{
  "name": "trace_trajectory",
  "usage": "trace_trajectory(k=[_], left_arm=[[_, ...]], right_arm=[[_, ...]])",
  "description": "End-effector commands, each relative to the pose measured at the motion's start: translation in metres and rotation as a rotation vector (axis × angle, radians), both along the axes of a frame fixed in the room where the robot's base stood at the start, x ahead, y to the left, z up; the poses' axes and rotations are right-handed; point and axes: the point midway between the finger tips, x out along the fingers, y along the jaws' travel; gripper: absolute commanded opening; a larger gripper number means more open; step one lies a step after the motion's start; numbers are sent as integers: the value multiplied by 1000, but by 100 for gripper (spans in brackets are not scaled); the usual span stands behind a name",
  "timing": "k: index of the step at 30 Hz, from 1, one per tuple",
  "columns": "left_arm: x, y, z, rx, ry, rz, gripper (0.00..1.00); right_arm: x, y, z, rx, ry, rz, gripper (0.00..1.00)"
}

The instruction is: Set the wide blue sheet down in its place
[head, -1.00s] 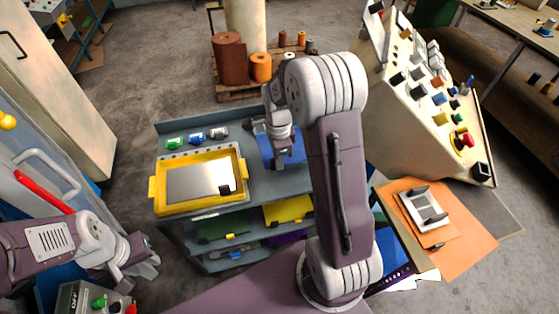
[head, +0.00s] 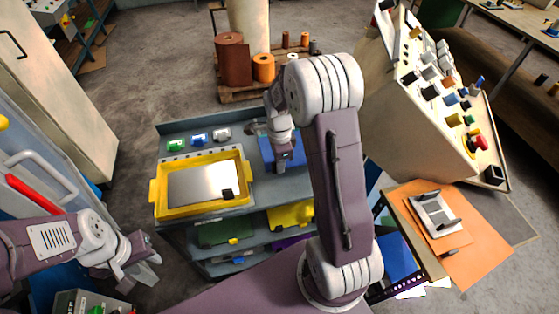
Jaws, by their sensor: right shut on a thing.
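A blue sheet (head: 296,156) shows at the right end of the top shelf of the grey cart, partly hidden by my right arm. My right gripper (head: 281,168) is over it, with the jaws pointing down, and is shut on this blue sheet. Whether the sheet rests on the shelf or hangs just above it, I cannot tell. My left gripper (head: 153,268) is open and empty at the lower left, in front of the cart and away from the sheet.
A yellow-framed tray (head: 160,208) with a shiny plate sits left of the sheet. Green, blue and white labelled tags (head: 199,138) lie behind it. Lower shelves hold green and yellow sheets (head: 284,216). Another blue panel (head: 399,258) is at the lower right, below a bench (head: 412,232).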

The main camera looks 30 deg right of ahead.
Motion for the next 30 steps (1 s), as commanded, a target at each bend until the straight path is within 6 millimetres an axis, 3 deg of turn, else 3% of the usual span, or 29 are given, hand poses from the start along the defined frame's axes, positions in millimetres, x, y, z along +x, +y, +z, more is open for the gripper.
trace_trajectory(k=[6, 15, 30], left_arm=[[0, 0, -22, 0, 0, 0, 38], [0, 0, -38, 0, 0, 0, 38], [0, 0, -40, 0, 0, 0, 38]], right_arm=[[0, 0, -32, 0, 1, 0, 0], [0, 0, -60, 0, 1, 0, 0], [0, 0, -65, 0, 0, 0, 0]])
